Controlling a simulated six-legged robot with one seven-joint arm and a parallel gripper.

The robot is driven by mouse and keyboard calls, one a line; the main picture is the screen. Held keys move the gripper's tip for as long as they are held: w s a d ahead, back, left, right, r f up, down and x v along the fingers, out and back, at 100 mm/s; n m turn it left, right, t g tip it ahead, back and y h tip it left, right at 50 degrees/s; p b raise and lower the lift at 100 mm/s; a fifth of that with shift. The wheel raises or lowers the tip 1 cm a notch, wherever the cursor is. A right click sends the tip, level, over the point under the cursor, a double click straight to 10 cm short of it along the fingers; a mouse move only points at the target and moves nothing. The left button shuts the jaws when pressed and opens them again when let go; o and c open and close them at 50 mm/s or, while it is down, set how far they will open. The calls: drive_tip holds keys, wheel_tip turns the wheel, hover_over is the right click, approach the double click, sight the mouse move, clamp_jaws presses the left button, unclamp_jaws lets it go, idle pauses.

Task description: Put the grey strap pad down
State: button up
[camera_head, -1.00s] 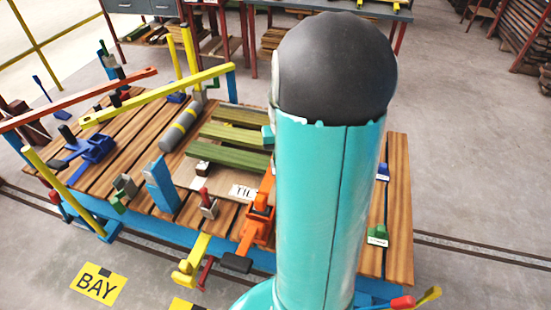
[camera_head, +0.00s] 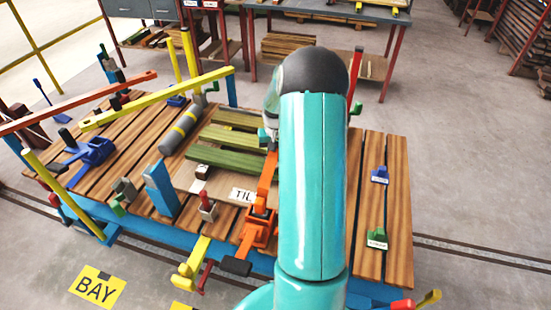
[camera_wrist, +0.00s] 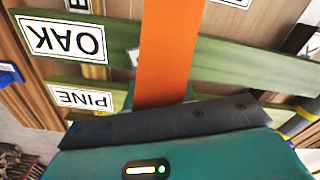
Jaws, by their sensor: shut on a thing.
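An orange strap (camera_head: 268,178) rises from an orange clamp base (camera_head: 258,230) on the slatted bench. In the wrist view the strap (camera_wrist: 168,45) runs down from the top edge to my gripper (camera_wrist: 162,98). My gripper is shut around the strap, with dark teal finger edges on both sides of it. In the head view only a small part of my gripper (camera_head: 265,136) shows left of my arm, near the green boards. I cannot make out the grey strap pad; it seems hidden behind my gripper and arm.
Green boards (camera_head: 230,161) lie on the bench beside the strap, with OAK (camera_wrist: 62,40) and PINE (camera_wrist: 80,97) labels near the gripper. Slats at the right (camera_head: 372,210) are mostly bare.

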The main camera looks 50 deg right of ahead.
drive_tip(key=shift+f, duration=1.05)
drive_tip(key=shift+f, duration=0.2)
drive_tip(key=o, duration=1)
wheel_tip(320, 180, up, 13)
drive_tip(key=shift+a+f, duration=0.1)
drive_tip(key=shift+f, duration=0.1)
drive_tip(key=s+a+r+n+t+h, duration=0.1)
drive_tip(key=a+r+n, duration=0.1)
drive_tip(key=a+r, duration=0.65)
drive_tip(key=s+a+r+n+t, duration=0.15)
drive_tip(key=a+r, duration=0.35)
drive_tip(key=a, duration=0.6)
drive_tip(key=s+a+r+n+t, duration=0.1)
drive_tip(key=s+a, duration=0.3)
drive_tip(key=a, duration=0.2)
drive_tip(key=s+a+r+n+t, duration=0.1)
drive_tip(key=s+a+n, duration=0.1)
drive_tip(key=s+a, duration=0.3)
drive_tip(key=s+a+r+n+t+y, duration=0.1)
drive_tip(key=s+a+r, duration=0.1)
drive_tip(key=s+a, duration=0.2)
drive_tip(key=shift+s+a+r+n, duration=0.1)
drive_tip(key=shift+s+a+n, duration=0.1)
drive_tip(key=shift+a, duration=0.6)
drive_tip(key=shift+s+a+n, duration=0.1)
drive_tip(key=shift+s+a, duration=0.05)
drive_tip(key=shift+a, duration=0.65)
